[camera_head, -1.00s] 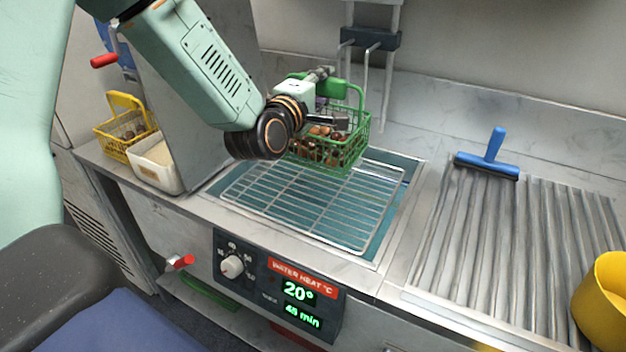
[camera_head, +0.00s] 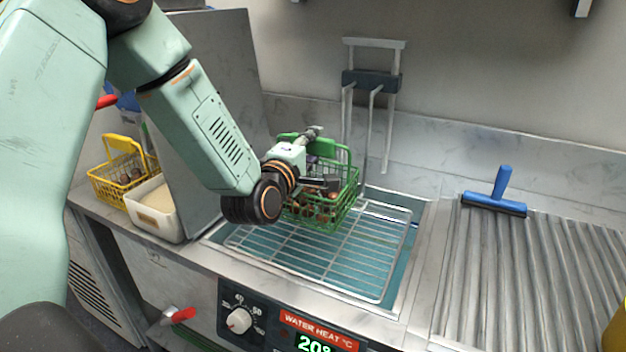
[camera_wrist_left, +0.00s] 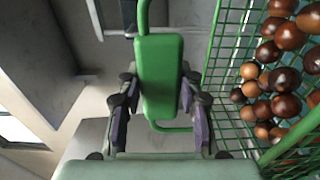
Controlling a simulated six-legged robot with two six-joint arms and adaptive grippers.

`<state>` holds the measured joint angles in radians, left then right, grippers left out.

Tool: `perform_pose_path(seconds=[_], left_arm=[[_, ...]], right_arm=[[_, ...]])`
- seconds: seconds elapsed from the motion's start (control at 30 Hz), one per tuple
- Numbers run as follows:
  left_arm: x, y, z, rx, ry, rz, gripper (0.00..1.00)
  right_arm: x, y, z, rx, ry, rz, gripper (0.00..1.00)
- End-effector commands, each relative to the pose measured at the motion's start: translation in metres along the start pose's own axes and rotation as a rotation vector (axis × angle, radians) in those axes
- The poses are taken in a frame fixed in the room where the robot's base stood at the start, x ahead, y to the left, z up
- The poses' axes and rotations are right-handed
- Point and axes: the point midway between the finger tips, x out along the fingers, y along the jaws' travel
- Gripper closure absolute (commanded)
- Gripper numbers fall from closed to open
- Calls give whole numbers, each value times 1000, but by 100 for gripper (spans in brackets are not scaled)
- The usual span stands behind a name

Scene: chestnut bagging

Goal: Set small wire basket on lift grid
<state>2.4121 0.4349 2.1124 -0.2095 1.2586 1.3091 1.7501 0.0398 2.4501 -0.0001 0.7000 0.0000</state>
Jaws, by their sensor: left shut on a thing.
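The small green wire basket (camera_head: 340,208) holds several brown chestnuts and is upright over the back left part of the lift grid (camera_head: 362,262). I cannot tell whether its base touches the wires. My left gripper (camera_head: 314,160) is shut on the basket's green handle; in the left wrist view the two fingers (camera_wrist_left: 157,95) stand on either side of the green grip (camera_wrist_left: 158,70), with chestnuts (camera_wrist_left: 283,78) inside the mesh at right. My forearm hides the basket's left side. My right gripper is out of view.
The grid lies in a teal water bath (camera_head: 402,275) with a steel rim. A grey upright panel (camera_head: 205,100) stands left, beside a white tub (camera_head: 150,222) and a yellow basket (camera_head: 108,185). A hanger bracket (camera_head: 372,82) is behind.

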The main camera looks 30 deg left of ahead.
Motion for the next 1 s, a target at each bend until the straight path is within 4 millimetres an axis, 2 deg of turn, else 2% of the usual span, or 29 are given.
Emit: perform_pose_path(seconds=[0.23, 0.47, 0.9, 0.93, 1.0], left_arm=[[1, -17, -1, 1, -1, 4, 100], [1, -46, -2, 1, 0, 5, 100], [0, -51, -3, 0, 0, 6, 100], [0, -52, -3, -1, 0, 1, 62], [0, -52, -3, -1, 0, 1, 56]], right_arm=[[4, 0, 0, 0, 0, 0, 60], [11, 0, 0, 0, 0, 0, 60], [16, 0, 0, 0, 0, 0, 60], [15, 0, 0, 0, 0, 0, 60], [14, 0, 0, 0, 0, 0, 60]])
